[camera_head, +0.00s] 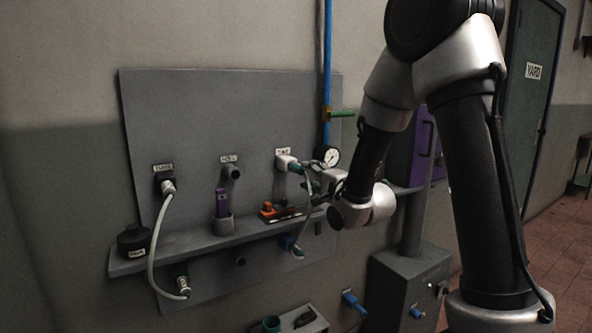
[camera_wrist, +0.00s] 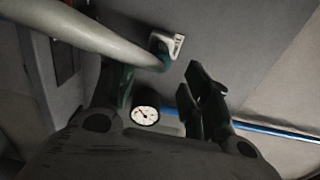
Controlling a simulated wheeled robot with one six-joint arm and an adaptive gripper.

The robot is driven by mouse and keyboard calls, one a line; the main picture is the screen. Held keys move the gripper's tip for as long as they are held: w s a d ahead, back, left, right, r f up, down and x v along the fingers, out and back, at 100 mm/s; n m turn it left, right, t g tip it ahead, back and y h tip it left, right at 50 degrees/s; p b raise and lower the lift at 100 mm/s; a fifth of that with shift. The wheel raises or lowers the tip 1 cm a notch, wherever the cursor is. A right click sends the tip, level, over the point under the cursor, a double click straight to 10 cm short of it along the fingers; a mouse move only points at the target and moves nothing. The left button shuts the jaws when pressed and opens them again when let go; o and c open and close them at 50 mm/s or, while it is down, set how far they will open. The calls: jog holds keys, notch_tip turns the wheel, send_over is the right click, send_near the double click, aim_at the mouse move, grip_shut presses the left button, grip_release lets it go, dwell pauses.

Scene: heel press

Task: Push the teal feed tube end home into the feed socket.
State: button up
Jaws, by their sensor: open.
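The feed tube (camera_head: 308,200) is a pale grey hose hanging in a curve from the right-hand socket on the wall panel. Its teal end (camera_head: 296,167) is at the mouth of the white feed socket (camera_head: 283,161); I cannot tell how deep it sits. In the wrist view the tube (camera_wrist: 95,34) crosses the upper left, and its teal end (camera_wrist: 160,50) meets the white socket piece (camera_wrist: 172,43). My gripper (camera_head: 318,190) is beside the tube, to its right. In the wrist view my gripper (camera_wrist: 155,88) has its dark fingers apart, with nothing visibly held.
A pressure gauge (camera_head: 327,156) and a blue pipe (camera_head: 327,70) with a green handle (camera_head: 342,114) are close to my gripper. Below, a shelf (camera_head: 190,241) carries a purple item (camera_head: 221,203) in a cup and an orange-and-dark tool (camera_head: 268,209). Another hose (camera_head: 156,237) hangs at left.

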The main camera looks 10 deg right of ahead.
aim_at(297, 168)
jog(key=shift+w, duration=0.1)
jog(key=shift+x, duration=4.45)
grip_shut()
jog(key=shift+v, duration=3.05)
